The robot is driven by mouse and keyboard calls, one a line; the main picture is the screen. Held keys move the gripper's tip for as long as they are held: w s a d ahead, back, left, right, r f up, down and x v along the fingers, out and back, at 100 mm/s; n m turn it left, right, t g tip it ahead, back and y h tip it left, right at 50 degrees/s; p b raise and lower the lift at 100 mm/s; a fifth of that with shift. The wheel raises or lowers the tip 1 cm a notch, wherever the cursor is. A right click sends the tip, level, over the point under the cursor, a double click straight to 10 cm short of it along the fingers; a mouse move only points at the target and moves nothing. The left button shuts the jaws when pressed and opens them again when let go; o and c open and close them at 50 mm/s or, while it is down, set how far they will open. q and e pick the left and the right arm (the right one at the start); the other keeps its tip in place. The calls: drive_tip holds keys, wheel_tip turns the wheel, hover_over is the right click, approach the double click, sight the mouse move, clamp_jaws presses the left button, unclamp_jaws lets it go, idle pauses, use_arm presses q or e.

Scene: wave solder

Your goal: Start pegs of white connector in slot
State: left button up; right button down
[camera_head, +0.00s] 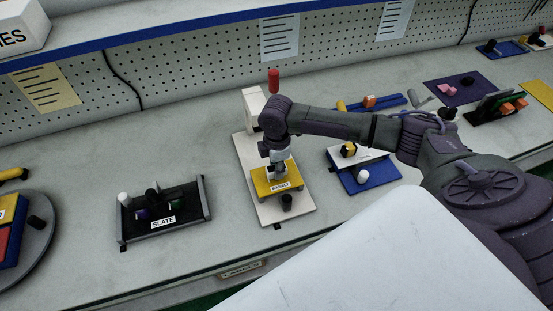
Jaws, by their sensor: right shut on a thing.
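My right gripper (278,160) points down over a yellow board (262,184) and is shut on a small pale piece, which looks like the white connector (281,169). The fingers cover much of the connector. It is at or just above the board's upper face. I cannot tell whether its pegs touch the slot, and the slot itself is hidden. The yellow board carries a small white label and lies on a pale fixture plate (247,152). My left gripper is not in view.
A red-handled press (273,82) stands at the fixture's back, and a dark knob (287,200) at its front. A black tray labelled SLATE (190,219) is to the left. A blue tray (372,175) is close on the right. Bare bench lies between SLATE and the fixture.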

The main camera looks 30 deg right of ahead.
drive_tip(key=shift+f, duration=0.7)
idle(0.9)
drive_tip(key=c, duration=0.8)
unclamp_jaws()
drive_tip(key=shift+r, duration=0.15)
wheel_tip(320, 180, up, 12)
drive_tip(key=shift+f, duration=0.1)
drive_tip(key=shift+s+f, duration=0.1)
